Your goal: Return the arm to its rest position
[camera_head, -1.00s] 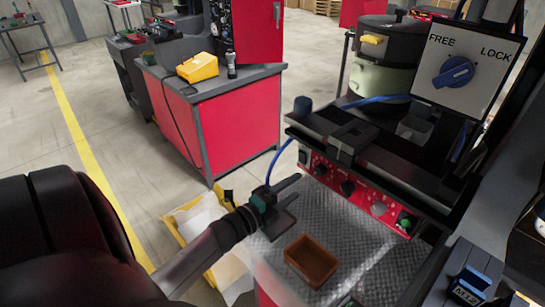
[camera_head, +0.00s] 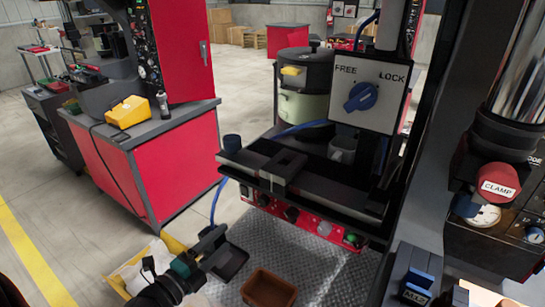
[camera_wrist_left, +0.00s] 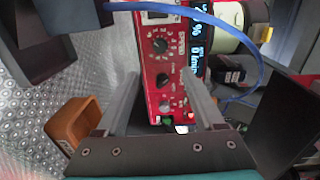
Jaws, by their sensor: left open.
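My left arm comes in from the lower left in the head view, and its gripper (camera_head: 224,252) hovers over the left part of the patterned metal plate (camera_head: 310,262). The gripper is open and nothing is between its fingers. In the left wrist view the two grey fingers (camera_wrist_left: 160,95) stand apart, with the red control panel (camera_wrist_left: 165,60) of the feeder beyond them. A brown open box (camera_head: 268,290) sits on the plate to the right of the gripper; it also shows left of the fingers in the wrist view (camera_wrist_left: 75,128). My right gripper is not in view.
The feeder's dark rail (camera_head: 300,180) stands behind the plate, with a blue cable along its left. A FREE/LOCK switch panel (camera_head: 370,90) rises above it. A CLAMP button (camera_head: 497,188) is at right.

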